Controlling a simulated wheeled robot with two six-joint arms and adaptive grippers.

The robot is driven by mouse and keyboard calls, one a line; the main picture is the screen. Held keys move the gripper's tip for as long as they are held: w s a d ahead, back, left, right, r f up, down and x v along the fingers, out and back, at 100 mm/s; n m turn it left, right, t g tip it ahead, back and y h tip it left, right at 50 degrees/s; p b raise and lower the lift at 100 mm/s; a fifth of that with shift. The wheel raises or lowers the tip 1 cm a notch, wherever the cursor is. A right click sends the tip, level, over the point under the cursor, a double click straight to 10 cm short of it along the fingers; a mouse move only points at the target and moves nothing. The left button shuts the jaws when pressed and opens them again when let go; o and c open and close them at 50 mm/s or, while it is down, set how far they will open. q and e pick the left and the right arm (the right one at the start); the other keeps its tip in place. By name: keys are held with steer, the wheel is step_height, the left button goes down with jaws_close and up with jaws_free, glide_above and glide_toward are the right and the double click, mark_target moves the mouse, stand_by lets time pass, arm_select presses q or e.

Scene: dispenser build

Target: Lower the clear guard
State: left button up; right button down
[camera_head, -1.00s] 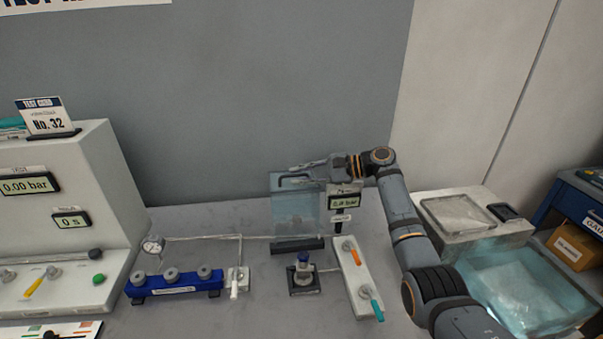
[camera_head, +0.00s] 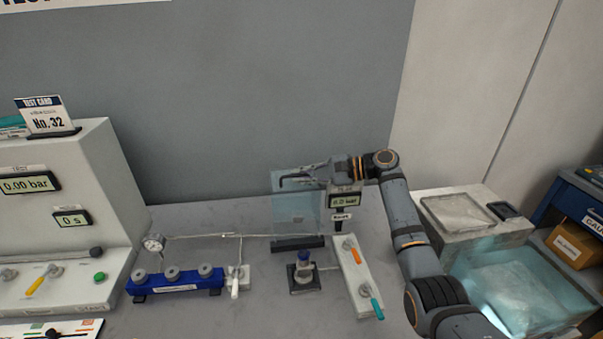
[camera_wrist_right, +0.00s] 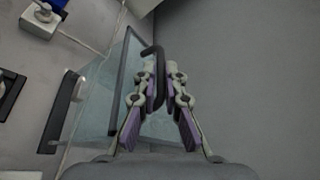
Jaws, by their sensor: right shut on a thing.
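The clear guard (camera_head: 297,222) is a see-through bluish pane standing upright at the back of the bench, above a dark base bar (camera_head: 297,243). It has a dark bent handle (camera_head: 290,178) near its top edge. My right gripper (camera_head: 309,174) reaches in from the right and is shut on this handle. In the right wrist view the gripper (camera_wrist_right: 155,82) has the dark handle (camera_wrist_right: 159,52) between its fingers, and the guard (camera_wrist_right: 104,105) lies to the left. My left gripper is not in view.
A small display (camera_head: 345,199) stands close beneath my right gripper. In front are a small fixture (camera_head: 304,273) and a pale valve block (camera_head: 355,275). A blue manifold (camera_head: 174,280) sits to the left. A bluish clear bin (camera_head: 525,285) is at right.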

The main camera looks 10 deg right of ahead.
steer(key=s+n, duration=0.1)
steer(key=s, duration=0.1)
steer(key=s+n+t, duration=0.1)
steer(key=s, duration=0.2)
steer(key=shift+s+f+y, duration=0.15)
steer(key=shift+s+y, duration=0.15)
steer(key=shift+y, duration=0.1)
steer(key=s+f+n+t+y+b, duration=0.1)
steer(key=s+n+b, duration=0.2)
steer(key=s, duration=0.3)
steer(key=shift+s+f+b, duration=0.15)
steer(key=shift+s+b, duration=0.05)
steer(key=shift+b, duration=0.45)
steer(key=c, duration=1.7)
jaws_free()
steer(key=shift+c, duration=0.2)
steer(key=shift+d, duration=0.1)
steer(key=shift+v, duration=5.95)
